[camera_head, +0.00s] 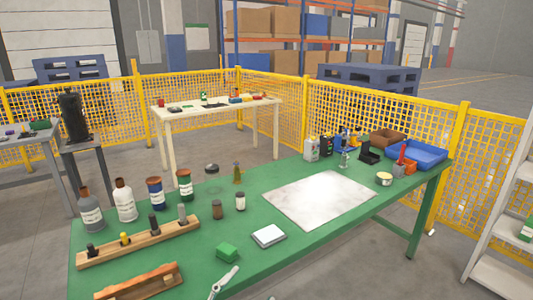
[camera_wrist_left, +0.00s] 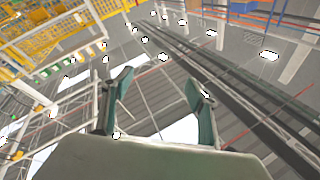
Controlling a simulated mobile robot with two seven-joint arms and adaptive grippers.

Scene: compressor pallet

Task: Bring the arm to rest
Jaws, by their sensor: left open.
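My left gripper (camera_wrist_left: 161,88) shows only in the left wrist view. Its two greenish fingers stand wide apart with nothing between them. Behind them are the ceiling beams and lamps, yellow fencing and racking, seen at a steep tilt, and no object is close to the fingertips. Neither of my grippers can be made out in the head view. My right gripper is not in view.
A green workbench (camera_head: 180,253) carries bottles, jars, a wooden block rack (camera_head: 140,243), a pale plate (camera_head: 320,198) and a blue tray (camera_head: 417,155). A pale tool (camera_head: 223,282) lies at its front edge. Yellow fencing (camera_head: 270,95) stands behind.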

